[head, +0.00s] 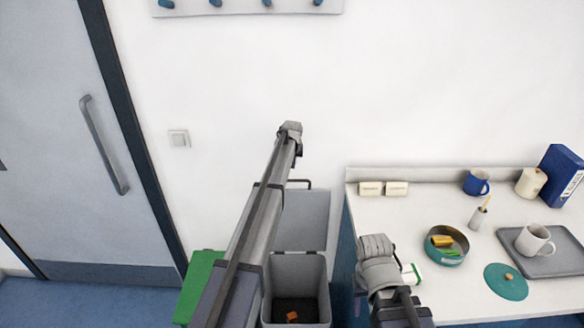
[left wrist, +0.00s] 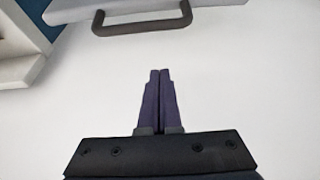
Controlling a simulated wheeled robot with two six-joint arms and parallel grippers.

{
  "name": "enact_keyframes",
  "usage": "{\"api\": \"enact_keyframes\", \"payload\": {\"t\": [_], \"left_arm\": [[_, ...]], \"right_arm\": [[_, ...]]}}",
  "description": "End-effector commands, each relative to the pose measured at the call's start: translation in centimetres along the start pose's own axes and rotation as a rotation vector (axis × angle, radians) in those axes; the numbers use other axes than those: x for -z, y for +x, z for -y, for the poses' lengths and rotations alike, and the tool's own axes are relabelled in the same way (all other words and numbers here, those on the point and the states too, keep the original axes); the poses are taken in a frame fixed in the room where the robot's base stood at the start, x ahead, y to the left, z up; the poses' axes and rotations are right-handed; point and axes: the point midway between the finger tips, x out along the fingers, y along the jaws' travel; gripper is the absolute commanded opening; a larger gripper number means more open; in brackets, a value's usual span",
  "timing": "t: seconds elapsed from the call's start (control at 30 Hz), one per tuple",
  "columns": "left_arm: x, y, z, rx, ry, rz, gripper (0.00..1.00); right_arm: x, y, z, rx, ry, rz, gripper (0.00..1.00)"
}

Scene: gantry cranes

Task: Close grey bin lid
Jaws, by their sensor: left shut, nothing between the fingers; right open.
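The grey bin (head: 297,265) stands against the wall, with a small orange-brown item inside on its dark bottom. Its lid (head: 308,220) is open, standing up behind the bin at the wall; my left arm hides part of it. The lid's dark bar handle (left wrist: 140,27) shows at the top of the left wrist view, with the lid's grey edge beyond it. My left gripper (left wrist: 166,78) is shut and empty, its fingertips pointing toward the handle but apart from it in the picture. My right gripper (head: 376,248) is open, by the counter's left end.
A green bin (head: 203,285) stands left of the grey one. The white counter (head: 400,220) at right holds a teal bowl (head: 447,245), a blue mug (head: 476,182), a grey tray (head: 550,262) and other items. A door (head: 60,140) is at left.

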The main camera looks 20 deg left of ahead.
Motion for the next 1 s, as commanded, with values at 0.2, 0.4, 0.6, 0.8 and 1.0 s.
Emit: {"api": "enact_keyframes", "payload": {"t": [0.2, 0.4, 0.6, 0.8, 1.0], "left_arm": [[-0.1, 4.0, 0.0, 0.0, 0.0, 0.0, 0.0], [-3.4, 1.9, 0.1, 0.0, -0.001, 0.0, 0.0], [-3.8, 1.7, 0.0, 0.0, -0.001, 0.0, 0.0], [-3.8, 1.8, 0.0, 0.0, -0.001, 0.0, 0.0], [-4.2, 1.6, -0.9, 0.002, 0.002, -0.022, 0.0]], "right_arm": [[0.2, 3.7, 0.4, 0.0, 0.001, 0.0, 0.5], [0.2, 3.1, 0.3, 0.0, 0.001, 0.0, 0.5], [0.2, 3.1, 0.3, 0.0, 0.001, 0.0, 0.5], [0.2, 3.1, 0.3, 0.0, 0.001, 0.0, 0.5], [0.2, 3.3, 0.3, 0.0, 0.001, 0.0, 0.5]]}}
